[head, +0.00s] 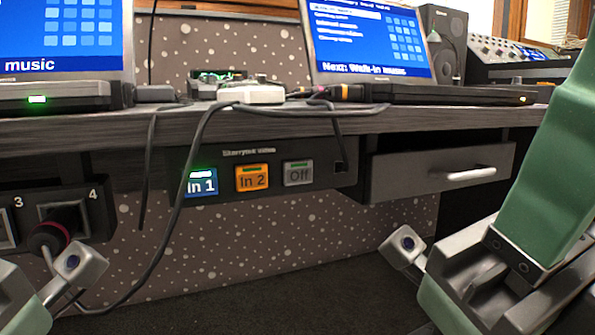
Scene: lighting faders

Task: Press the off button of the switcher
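The switcher (232,215) is a dark box mounted under the desk's front edge. It carries a blue In 1 button (202,186), an orange In 2 button (252,178) and a grey Off button (299,174). The In 1 button has a bright green light strip; the strips on the other two look dim. My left gripper (62,275) is at the lower left, partly cut off, below and left of the switcher. My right gripper (408,245) is at the lower right, below and right of the Off button. Neither gripper touches the switcher. Their finger openings are not clear.
A black cable (180,185) hangs in front of the switcher's left end, by In 1. A drawer (430,180) with a silver handle sits right of the switcher. A socket panel (98,215) with a plugged connector is at left. Laptops stand on the desk (140,125).

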